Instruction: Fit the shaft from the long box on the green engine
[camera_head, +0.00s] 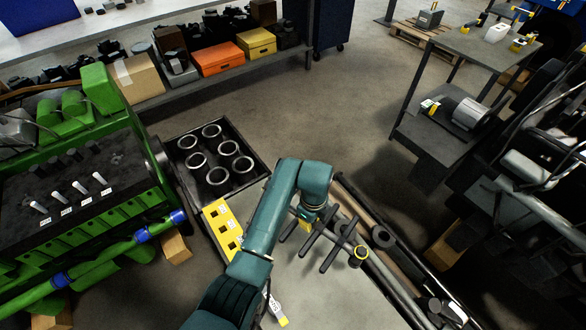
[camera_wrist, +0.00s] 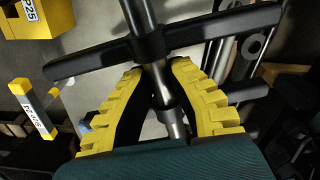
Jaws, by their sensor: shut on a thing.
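My gripper (camera_head: 305,224) is shut on a shaft with several dark cross arms (camera_head: 335,257), held above the grey table top. In the wrist view the yellow fingers of my gripper (camera_wrist: 154,70) close around the metal shaft (camera_wrist: 143,18), beside one black cross arm (camera_wrist: 225,24). The far end of the shaft carries a yellow ring in the head view. The long box (camera_head: 342,183) lies right of my gripper and holds rods and round parts. The green engine (camera_head: 112,225) stands at the left, well apart from the shaft. My arm hides part of the table.
A black tray (camera_head: 250,145) with several metal rings lies between engine and table. A yellow block with square holes (camera_head: 222,228) is left of my arm. A shelf with orange and yellow boxes (camera_head: 218,57) is behind. A cart (camera_head: 425,150) stands right; the floor between is clear.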

